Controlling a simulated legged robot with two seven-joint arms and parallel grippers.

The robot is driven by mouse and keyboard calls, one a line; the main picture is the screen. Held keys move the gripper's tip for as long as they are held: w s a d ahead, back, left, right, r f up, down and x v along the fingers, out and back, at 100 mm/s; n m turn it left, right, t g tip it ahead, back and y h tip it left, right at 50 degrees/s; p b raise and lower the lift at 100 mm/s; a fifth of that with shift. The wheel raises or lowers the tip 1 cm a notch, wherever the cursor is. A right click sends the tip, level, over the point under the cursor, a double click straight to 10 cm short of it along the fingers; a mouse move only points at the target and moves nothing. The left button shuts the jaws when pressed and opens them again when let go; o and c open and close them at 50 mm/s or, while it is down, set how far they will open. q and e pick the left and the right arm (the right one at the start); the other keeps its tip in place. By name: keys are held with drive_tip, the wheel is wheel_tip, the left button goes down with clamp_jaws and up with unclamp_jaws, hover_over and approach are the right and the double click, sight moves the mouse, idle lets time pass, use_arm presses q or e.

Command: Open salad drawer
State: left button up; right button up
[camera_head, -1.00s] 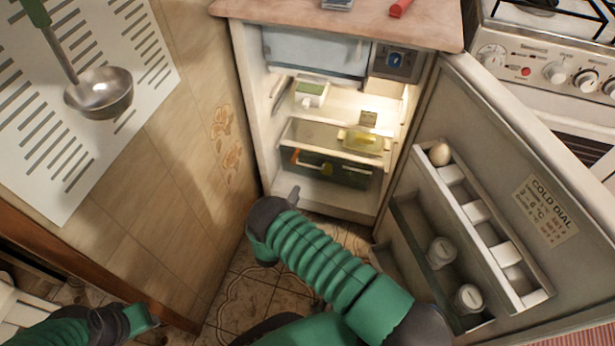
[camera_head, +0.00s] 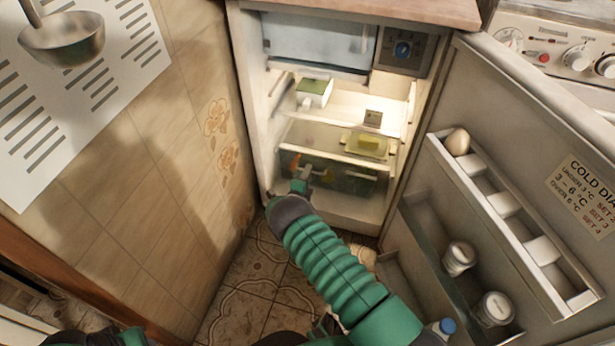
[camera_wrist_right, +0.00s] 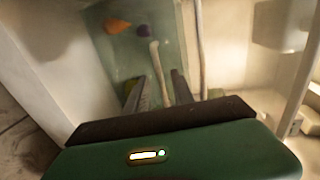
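The salad drawer (camera_head: 350,181) is a dark green, see-through bin at the bottom of the open fridge. It looks shut, with orange and green shapes inside. My right gripper (camera_head: 305,181) is at the left part of its front. In the right wrist view, the drawer's clear wall (camera_wrist_right: 140,58) shows orange and purple items behind it. There my right gripper (camera_wrist_right: 157,85) has its two fingers apart, with a pale bar-like edge between them and gaps on both sides.
The fridge door (camera_head: 505,130) stands open to the right, with an egg (camera_head: 457,141) and jars (camera_head: 494,308) in its racks. A tiled wall (camera_head: 170,170) is close on the left. A shelf above the drawer holds a yellow butter dish (camera_head: 367,145). The tiled floor in front is partly free.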

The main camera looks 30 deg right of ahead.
clamp_jaws()
drive_tip(key=shift+f, duration=0.15)
idle(1.0)
